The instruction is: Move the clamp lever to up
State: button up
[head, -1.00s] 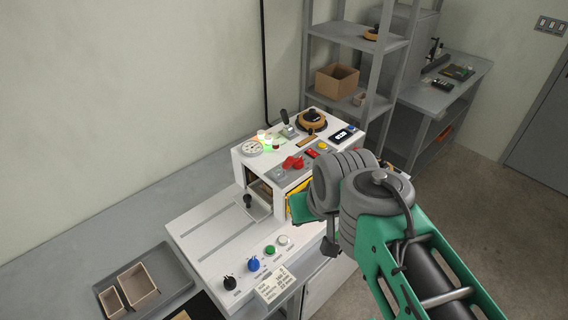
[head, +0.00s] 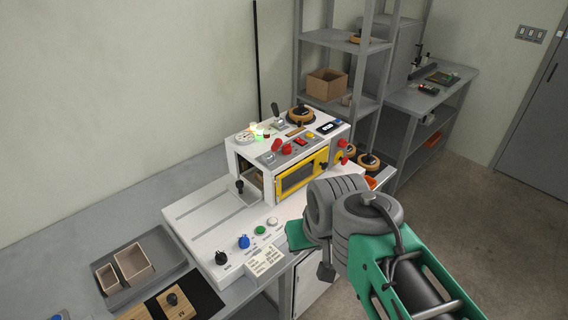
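The white box-forming machine (head: 245,150) stands on the bench with several controls. A black-handled lever (head: 275,110) on its top rises steeply from a metal base. A second lever with a black knob (head: 240,186) is at the left of the front opening. A red-handled lever (head: 275,146) lies along the top front edge. No readable label shows which one is the clamp lever. My arm is in front and to the right of the machine, apart from these levers in the picture. My gripper's fingers cannot be made out.
A yellow-framed window (head: 301,175) is in the machine's front. Knobs and buttons, including a blue knob (head: 244,242), line the white deck (head: 198,212). A grey tray (head: 163,285) with bins is at the left. Shelves (head: 345,46) stand behind; floor is clear at right.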

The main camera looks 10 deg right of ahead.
aim_at(276, 144)
jog(key=k, duration=0.7)
jog(key=z, duration=0.6)
jog(key=i, duration=1.4)
jog(key=u, duration=1)
